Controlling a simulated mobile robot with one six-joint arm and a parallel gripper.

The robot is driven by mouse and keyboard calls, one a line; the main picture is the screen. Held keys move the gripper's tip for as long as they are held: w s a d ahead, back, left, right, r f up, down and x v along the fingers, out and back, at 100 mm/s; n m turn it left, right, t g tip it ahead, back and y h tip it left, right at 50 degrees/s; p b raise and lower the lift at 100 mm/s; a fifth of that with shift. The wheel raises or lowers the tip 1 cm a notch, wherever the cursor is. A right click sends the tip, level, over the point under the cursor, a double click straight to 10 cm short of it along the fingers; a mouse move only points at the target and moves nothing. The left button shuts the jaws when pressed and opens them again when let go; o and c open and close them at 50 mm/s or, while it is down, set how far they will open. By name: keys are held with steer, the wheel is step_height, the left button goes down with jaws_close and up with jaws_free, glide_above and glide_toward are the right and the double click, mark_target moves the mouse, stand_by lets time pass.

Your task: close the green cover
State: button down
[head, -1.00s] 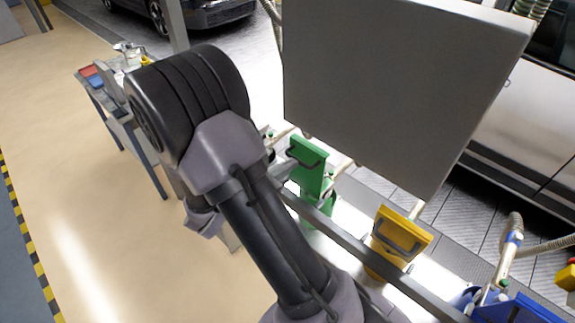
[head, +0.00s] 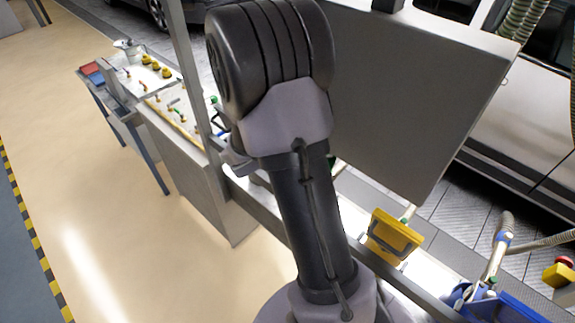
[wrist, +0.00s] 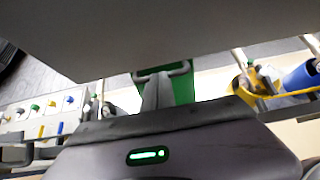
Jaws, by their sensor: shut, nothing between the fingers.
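The green cover (wrist: 184,88) shows in the wrist view just beyond my gripper (wrist: 158,82), with a grey bar handle (wrist: 180,70) across its upper part. My gripper's fingers are shut and empty, in front of the cover's left part and close to the handle. I cannot tell whether they touch it. In the head view my arm hides the green cover and the gripper.
A large grey panel (head: 400,110) hangs over the work area and fills the top of the wrist view. A yellow cover (head: 393,236) and a blue unit (head: 510,306) lie to the right along the rail. A workbench (head: 190,150) stands left.

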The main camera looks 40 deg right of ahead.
steer(key=shift+w+d+f+b, duration=0.1)
steer(key=shift+d+b, duration=0.1)
steer(key=shift+d, duration=0.3)
steer(key=shift+d+f+b, duration=0.1)
steer(key=shift+d+b, duration=0.05)
steer(key=shift+d, duration=0.35)
steer(key=v, duration=1.8)
steer(key=s+a+f+m+y+b, duration=0.2)
steer(key=s+a+f+m+b, duration=0.1)
steer(key=f+m+b, duration=0.3)
steer(key=s+a+f+m+y+b, duration=0.3)
steer(key=s+a+f+b, duration=0.1)
steer(key=f+b, duration=0.4)
steer(key=s+a+f+m+y+b, duration=0.25)
steer(key=f+m+b, duration=0.25)
steer(key=f+b, duration=0.25)
steer(key=s+a+f+m+t+y+b, duration=0.2)
steer(key=a+f+m+t+y+b, duration=0.2)
steer(key=a+m+b, duration=0.5)
steer(key=a+f+y+b, duration=0.1)
steer(key=a+f+b, duration=0.1)
steer(key=a+b, duration=0.1)
steer(key=shift+f+t+b, duration=0.3)
steer(key=shift+t+b, duration=0.05)
steer(key=shift+t, duration=0.05)
